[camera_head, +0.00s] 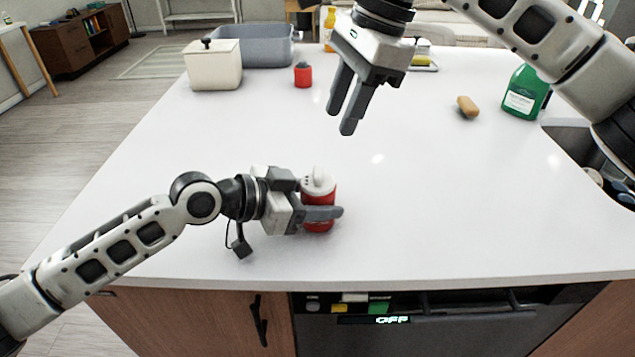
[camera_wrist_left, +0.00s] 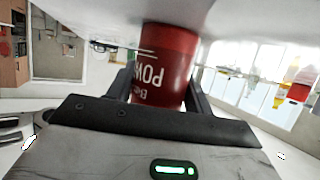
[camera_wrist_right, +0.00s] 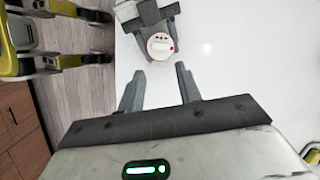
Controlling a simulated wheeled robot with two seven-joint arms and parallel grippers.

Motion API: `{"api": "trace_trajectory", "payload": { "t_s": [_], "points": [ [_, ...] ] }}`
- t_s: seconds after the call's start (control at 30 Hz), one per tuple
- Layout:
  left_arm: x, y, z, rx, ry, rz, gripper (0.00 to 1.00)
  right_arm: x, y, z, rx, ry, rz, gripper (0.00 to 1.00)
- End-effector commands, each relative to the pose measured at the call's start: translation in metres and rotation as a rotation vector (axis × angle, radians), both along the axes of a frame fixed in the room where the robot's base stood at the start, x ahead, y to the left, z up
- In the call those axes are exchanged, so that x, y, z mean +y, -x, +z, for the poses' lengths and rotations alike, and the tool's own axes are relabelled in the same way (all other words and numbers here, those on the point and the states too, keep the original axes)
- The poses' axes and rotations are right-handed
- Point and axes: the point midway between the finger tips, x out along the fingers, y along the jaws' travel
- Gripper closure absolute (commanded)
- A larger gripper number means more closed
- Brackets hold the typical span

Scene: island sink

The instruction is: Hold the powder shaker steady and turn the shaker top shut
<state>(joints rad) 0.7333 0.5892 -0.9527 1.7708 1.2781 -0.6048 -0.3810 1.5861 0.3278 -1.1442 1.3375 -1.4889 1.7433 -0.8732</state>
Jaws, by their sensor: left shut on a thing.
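The powder shaker (camera_head: 319,226) stands upright on the white counter near its front edge. It has a red body and a white shaker top (camera_head: 318,182) with dark holes. My left gripper (camera_head: 322,211) is shut around the red body from the left. In the left wrist view the red body (camera_wrist_left: 166,62) with white lettering sits between the fingers. My right gripper (camera_head: 340,120) is open and empty above the counter, behind and above the shaker. In the right wrist view the shaker top (camera_wrist_right: 160,44) lies ahead of the parted fingers (camera_wrist_right: 160,86), not touching them.
A small red jar (camera_head: 303,76), a cream lidded canister (camera_head: 214,66) and a grey bin (camera_head: 262,46) stand at the back left. A brown sponge (camera_head: 467,106) and a green bottle (camera_head: 524,92) are near the sink at right. The counter around the shaker is clear.

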Motion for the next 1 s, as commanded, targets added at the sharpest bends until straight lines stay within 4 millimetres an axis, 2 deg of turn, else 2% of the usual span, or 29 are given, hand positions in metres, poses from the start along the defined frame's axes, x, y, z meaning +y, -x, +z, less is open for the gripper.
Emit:
{"api": "trace_trajectory", "payload": {
  "t_s": [0.3, 0.43, 0.53, 0.67, 1.0],
  "points": [
    [0.0, 0.0, 0.0, 0.0, 0.0, 0.0, 0.75, 0.028, 0.038, 0.014, -0.411, 0.324, 0.801, 0.65],
    [0.0, 0.0, 0.0, 0.0, 0.0, 0.0, 0.75, 0.033, 0.047, 0.017, -0.498, 0.435, 1.035, 0.65],
    [0.0, 0.0, 0.0, 0.0, 0.0, 0.0, 0.75, 0.034, 0.051, 0.016, -0.525, 0.48, 1.128, 0.65],
    [0.0, 0.0, 0.0, 0.0, 0.0, 0.0, 0.75, 0.035, 0.047, 0.006, -0.532, 0.495, 1.162, 0.65],
    [0.0, 0.0, 0.0, 0.0, 0.0, 0.0, 0.75, 0.035, 0.023, -0.055, -0.529, 0.49, 1.157, 0.65]
  ]
}}
